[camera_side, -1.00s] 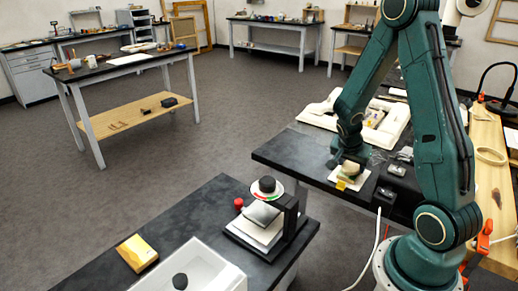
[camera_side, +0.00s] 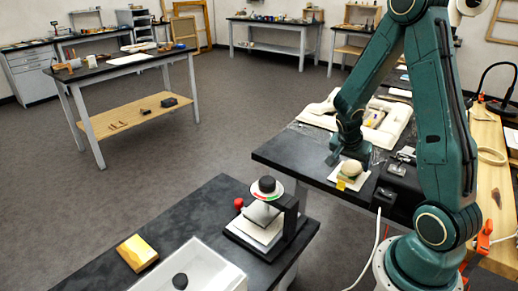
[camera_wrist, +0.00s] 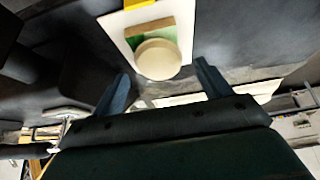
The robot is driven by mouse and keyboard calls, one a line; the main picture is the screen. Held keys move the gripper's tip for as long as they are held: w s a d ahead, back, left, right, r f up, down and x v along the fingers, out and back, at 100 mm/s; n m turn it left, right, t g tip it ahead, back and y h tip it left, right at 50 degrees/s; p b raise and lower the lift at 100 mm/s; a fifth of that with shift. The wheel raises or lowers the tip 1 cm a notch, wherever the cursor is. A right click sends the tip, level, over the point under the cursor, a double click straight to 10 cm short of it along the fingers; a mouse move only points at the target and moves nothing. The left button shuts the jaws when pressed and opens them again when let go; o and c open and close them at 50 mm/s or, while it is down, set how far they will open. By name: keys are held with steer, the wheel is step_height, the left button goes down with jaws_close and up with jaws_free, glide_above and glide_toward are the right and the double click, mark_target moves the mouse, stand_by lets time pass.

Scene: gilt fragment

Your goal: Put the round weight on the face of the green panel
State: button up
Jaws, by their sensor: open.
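The round weight (camera_wrist: 158,58) is a cream disc in the wrist view. It sits on the small green panel (camera_wrist: 137,44), hiding most of it, beside a tan wood strip (camera_wrist: 150,30). The panel lies on a white board (camera_wrist: 112,24). In the side view the weight (camera_side: 350,165) shows as a pale disc over the board (camera_side: 336,178); the green is hard to make out there. My gripper (camera_wrist: 163,80) is open and empty, its two blue-grey fingers apart on the near side of the weight. In the side view my gripper (camera_side: 337,157) is just behind and left of it.
A yellow tag (camera_side: 341,185) marks the board's edge on the dark bench (camera_side: 285,155). A white padded tray (camera_side: 375,125) lies behind my gripper. Small dark items sit to the right. A press stand (camera_side: 268,215) is on the nearer bench.

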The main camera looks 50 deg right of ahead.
steer(key=v, duration=1)
steer(key=shift+a+r, duration=0.1)
stand_by(0.6)
steer(key=s+a+r+n+t+y, duration=0.2)
steer(key=a+r+n, duration=0.4)
steer(key=a+n, duration=0.3)
steer(key=s+a+r+n+t+y, duration=0.3)
steer(key=a+n, duration=0.6)
steer(key=a, duration=0.3)
step_height(320, 180, up, 3)
steer(key=s+y, duration=0.1)
steer(key=s, duration=0.1)
steer(key=shift+s+a+t, duration=0.2)
steer(key=shift+s+t, duration=0.1)
steer(key=shift+s, duration=0.1)
steer(key=shift+r, duration=0.1)
